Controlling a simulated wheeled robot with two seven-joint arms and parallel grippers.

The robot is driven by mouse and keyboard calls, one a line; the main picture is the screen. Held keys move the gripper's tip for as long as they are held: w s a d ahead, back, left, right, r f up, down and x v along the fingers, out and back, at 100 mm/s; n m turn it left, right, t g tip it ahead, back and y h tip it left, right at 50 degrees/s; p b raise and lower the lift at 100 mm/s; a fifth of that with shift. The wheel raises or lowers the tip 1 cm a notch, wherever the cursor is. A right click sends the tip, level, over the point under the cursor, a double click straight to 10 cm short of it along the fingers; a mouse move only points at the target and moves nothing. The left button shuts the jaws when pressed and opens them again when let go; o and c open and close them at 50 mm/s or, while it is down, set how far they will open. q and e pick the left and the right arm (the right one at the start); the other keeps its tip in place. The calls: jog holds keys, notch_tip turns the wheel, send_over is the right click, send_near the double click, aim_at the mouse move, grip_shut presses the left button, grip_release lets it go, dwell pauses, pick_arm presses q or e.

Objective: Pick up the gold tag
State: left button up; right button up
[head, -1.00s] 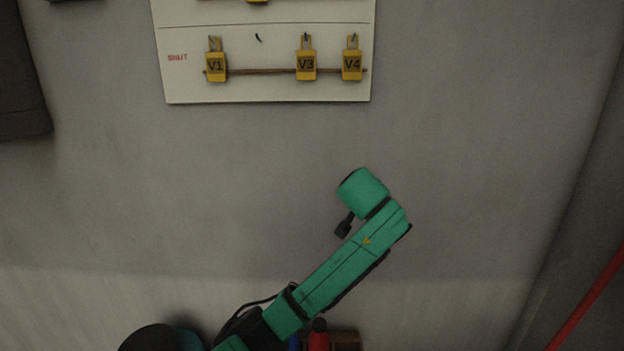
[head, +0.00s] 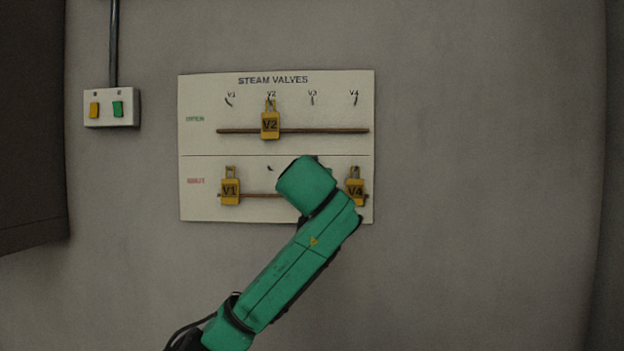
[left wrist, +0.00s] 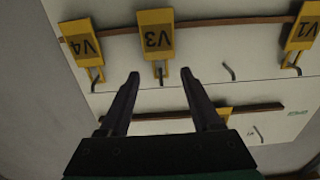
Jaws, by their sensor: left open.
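Several gold tags hang on the white board: V2 (head: 270,125) in the upper row, V1 (head: 230,190) and V4 (head: 356,190) in the lower row. V3 is hidden behind my left arm in the head view. The left wrist view shows V3 (left wrist: 157,38) upside down on its hook, with V4 (left wrist: 82,45) and V1 (left wrist: 303,28) on either side. My left gripper (left wrist: 160,75) is open, its two fingers pointing at the board with V3 lined up between and beyond the tips. Nothing is in the jaws. My right gripper is out of view.
The "STEAM VALVES" board (head: 225,148) is on a grey wall, with a rod (head: 335,130) along each row and small hooks. A switch box (head: 111,107) with yellow and green buttons is to its left. A dark cabinet (head: 30,130) stands at the left edge.

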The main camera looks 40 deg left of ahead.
pick_arm(q)
jog(key=p+x, duration=0.1)
jog(key=x, duration=0.3)
jog(key=shift+f+p, duration=0.1)
jog(key=shift+p, duration=0.25)
jog(key=shift+s+d, duration=0.1)
jog(key=shift+s, duration=0.05)
grip_shut()
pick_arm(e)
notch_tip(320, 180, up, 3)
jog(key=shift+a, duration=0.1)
pick_arm(q)
jog(key=s+d+r+b, duration=0.5)
jog(key=s+d+r, duration=0.3)
jog(key=s, duration=0.3)
jog(key=shift+d+b, duration=0.25)
jog(key=shift+b, duration=0.15)
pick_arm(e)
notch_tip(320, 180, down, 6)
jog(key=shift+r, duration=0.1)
